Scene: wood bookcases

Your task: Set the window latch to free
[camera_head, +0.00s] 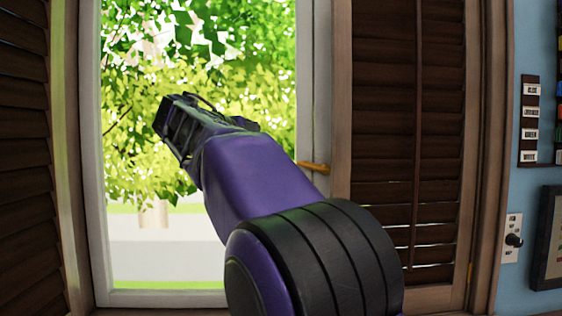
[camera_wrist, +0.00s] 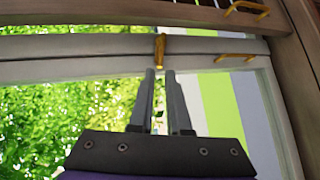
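The window latch is a small brass lever (camera_head: 314,167) on the white window frame, to the right of the glass. It lies roughly sideways in the head view. In the wrist view, the brass latch (camera_wrist: 160,48) stands across the white frame bar, just beyond my fingertips and in line with the gap between them. My gripper (camera_head: 164,116) is up and left of the latch in the head view, in front of the pane. In the wrist view, my gripper (camera_wrist: 160,73) has its two fingers apart with nothing between them. I see no contact with the latch.
A dark louvred shutter (camera_head: 385,140) stands right of the window, another (camera_head: 24,150) at the left. A brass handle (camera_wrist: 247,8) shows at the wrist view's upper right. A switch (camera_head: 513,240) and a label board (camera_head: 530,121) are on the blue wall.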

